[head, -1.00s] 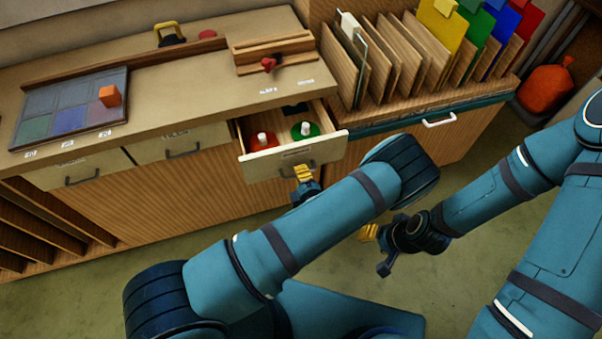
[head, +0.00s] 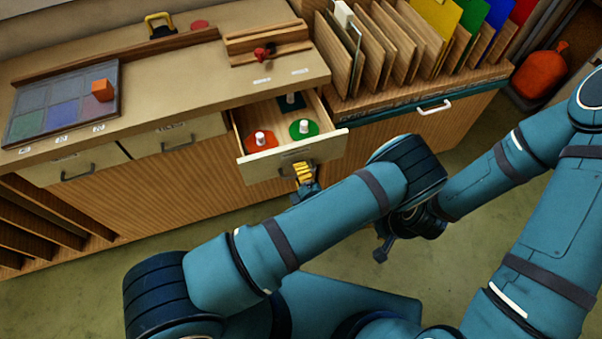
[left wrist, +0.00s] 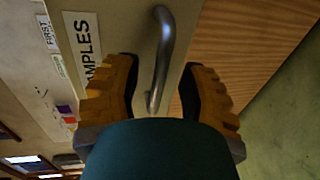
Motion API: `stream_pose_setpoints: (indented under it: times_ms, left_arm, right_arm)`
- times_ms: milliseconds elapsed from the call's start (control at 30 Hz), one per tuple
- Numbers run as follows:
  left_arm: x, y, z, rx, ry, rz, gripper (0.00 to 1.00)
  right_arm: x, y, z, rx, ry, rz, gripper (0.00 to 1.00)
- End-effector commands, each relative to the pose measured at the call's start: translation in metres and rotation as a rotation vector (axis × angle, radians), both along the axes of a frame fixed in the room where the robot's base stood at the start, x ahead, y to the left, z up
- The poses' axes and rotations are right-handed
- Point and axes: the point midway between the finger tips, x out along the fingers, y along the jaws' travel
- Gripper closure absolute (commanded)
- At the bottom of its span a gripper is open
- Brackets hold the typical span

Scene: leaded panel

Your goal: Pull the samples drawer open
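The samples drawer (head: 262,170) stands well out from the cabinet. Inside are a red disc (head: 261,140) and a green disc (head: 304,129), each with a white knob, and a dark green piece at the back. My left gripper (head: 303,172) is at the drawer front. In the left wrist view the drawer handle (left wrist: 165,45) runs between the two yellow fingers (left wrist: 159,90), with a gap visible on either side, beside the partly covered SAMPLES label (left wrist: 87,42).
Two closed drawers (head: 70,168) are on the left. On the counter are a tile panel (head: 62,108) with an orange cube (head: 102,90), and a wooden jig (head: 268,48). Upright sheets (head: 375,50) stand in a rack at right. An orange sack (head: 540,70) lies beyond. The floor in front is open.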

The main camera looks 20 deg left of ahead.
Motion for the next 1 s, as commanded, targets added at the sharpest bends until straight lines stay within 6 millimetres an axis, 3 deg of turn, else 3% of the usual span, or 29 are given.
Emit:
stream_pose_setpoints:
  times_ms: [167, 600, 1000]
  left_arm:
    - [-0.004, -0.003, 0.001, 0.000, 0.000, -0.001, 0.59]
    - [-0.054, -0.037, 0.014, -0.002, 0.000, -0.001, 0.59]
    - [-0.061, -0.041, 0.016, 0.000, 0.000, 0.000, 0.59]
  right_arm:
    - [0.000, 0.000, 0.000, 0.000, 0.000, 0.000, 0.53]
    - [0.000, 0.000, 0.000, 0.000, 0.000, 0.000, 0.53]
    - [0.000, 0.000, 0.000, 0.000, 0.000, 0.000, 0.53]
